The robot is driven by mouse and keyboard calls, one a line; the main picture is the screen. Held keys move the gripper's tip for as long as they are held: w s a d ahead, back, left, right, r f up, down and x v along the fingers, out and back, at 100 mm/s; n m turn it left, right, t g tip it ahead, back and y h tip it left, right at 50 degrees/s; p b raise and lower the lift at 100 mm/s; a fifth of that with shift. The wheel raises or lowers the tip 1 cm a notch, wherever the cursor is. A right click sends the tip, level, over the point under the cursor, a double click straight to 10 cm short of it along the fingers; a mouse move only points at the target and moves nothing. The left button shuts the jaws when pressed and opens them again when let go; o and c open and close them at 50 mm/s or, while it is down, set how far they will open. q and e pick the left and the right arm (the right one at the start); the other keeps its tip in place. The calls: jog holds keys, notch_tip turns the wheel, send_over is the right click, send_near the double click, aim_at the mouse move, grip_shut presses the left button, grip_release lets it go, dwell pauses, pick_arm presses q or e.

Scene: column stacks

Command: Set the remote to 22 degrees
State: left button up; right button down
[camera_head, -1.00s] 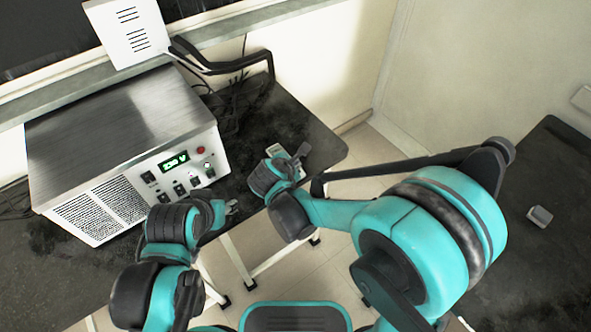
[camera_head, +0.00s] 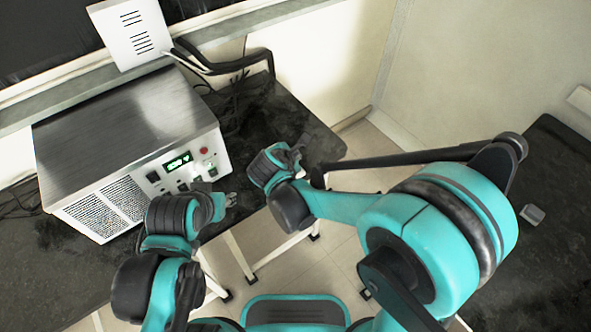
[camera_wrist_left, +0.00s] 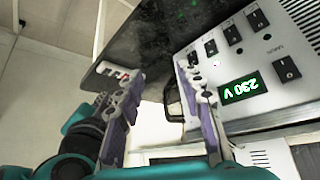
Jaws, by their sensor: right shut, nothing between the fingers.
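A small pale device with dark and red marks, likely the remote (camera_wrist_left: 112,70), lies at the table's edge in the left wrist view. Its display cannot be read. In the head view it is mostly hidden by my right gripper (camera_head: 297,152), which is shut and empty, right over that spot; I cannot tell whether it touches. My left gripper (camera_head: 231,200) hangs in front of the metal power unit (camera_head: 125,120). In the left wrist view its two fingers (camera_wrist_left: 160,110) stand apart with nothing between them.
A white box (camera_head: 131,33) stands at the back. A second dark table (camera_head: 560,240) at the right holds a small grey block (camera_head: 532,214).

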pick_arm(q)
grip_shut()
dwell(1.0)
